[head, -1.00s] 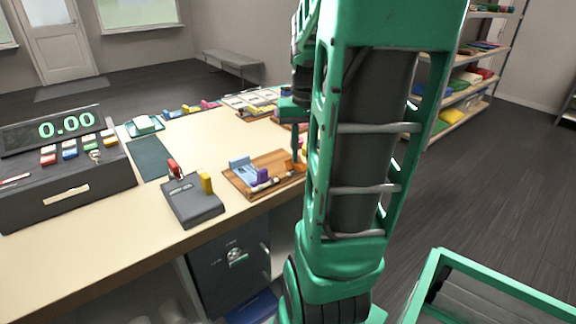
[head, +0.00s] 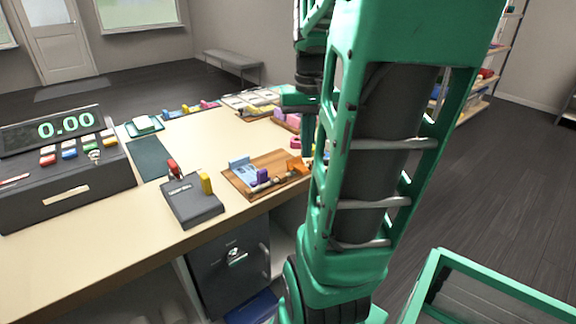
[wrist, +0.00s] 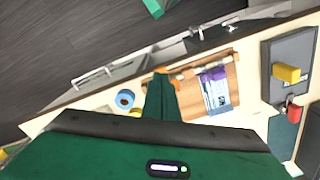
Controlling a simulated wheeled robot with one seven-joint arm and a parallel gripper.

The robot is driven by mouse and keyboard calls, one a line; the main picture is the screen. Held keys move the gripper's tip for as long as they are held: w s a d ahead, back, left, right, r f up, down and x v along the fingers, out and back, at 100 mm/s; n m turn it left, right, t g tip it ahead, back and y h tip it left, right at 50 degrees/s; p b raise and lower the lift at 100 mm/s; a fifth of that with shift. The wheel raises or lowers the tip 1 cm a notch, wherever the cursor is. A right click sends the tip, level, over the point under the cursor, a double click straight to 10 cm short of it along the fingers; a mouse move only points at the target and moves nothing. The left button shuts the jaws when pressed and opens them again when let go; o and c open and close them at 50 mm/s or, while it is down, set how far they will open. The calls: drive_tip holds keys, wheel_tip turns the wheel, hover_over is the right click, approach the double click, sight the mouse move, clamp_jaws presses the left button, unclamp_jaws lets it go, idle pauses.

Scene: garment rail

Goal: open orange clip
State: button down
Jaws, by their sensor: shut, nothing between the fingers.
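The orange clip (head: 295,166) is at the right end of the wooden board (head: 237,186) on the counter. Whether its jaws are apart is too small to tell. A blue card (head: 240,163) and a purple clip (head: 262,176) are on the same board. My gripper (head: 308,154) is shut and empty, just right of the orange clip in the head view, partly behind my arm. In the wrist view my gripper (wrist: 160,76) points at the board's edge, and a bit of orange shows at its tip.
A cash register (head: 65,190) is at the far left. A blue roll (wrist: 125,98) lies beside the board in the wrist view. More trays stand behind.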

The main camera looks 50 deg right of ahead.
drive_tip(key=r, duration=0.3)
drive_tip(key=shift+s+r, duration=0.15)
drive_tip(key=shift+s, duration=0.05)
drive_tip(key=shift+a, duration=0.15)
idle(1.1)
